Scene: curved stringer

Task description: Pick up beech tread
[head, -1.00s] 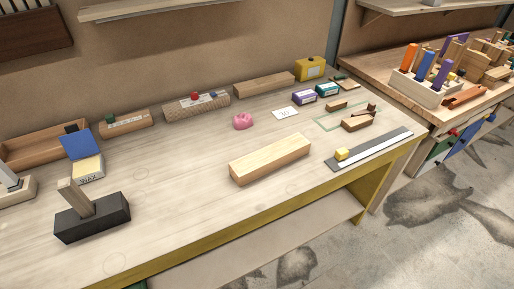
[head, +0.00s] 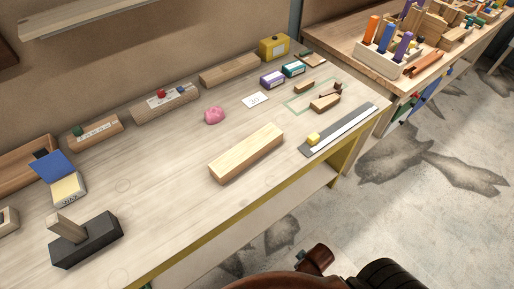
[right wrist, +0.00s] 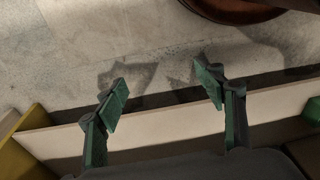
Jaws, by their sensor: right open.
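No piece is clearly marked as the beech tread. A long pale wooden block (head: 246,153) lies on the middle of the workbench. Smaller brown wooden pieces lie at the right, including one block (head: 325,103) by a green outline and another (head: 304,87) behind it; I cannot tell which piece is the tread. My right gripper (right wrist: 162,85) is open in the right wrist view, with nothing between its green-padded fingers. Below it are grey floor and a pale board edge, with no wooden piece between the fingers. My left gripper is not in view.
A grey strip with a yellow block (head: 313,138) lies along the bench's right end. A black block with an upright wooden piece (head: 86,239) stands front left. A pink lump (head: 214,115), a white card (head: 255,101) and wooden trays (head: 165,100) sit behind. Bench around the pale block is clear.

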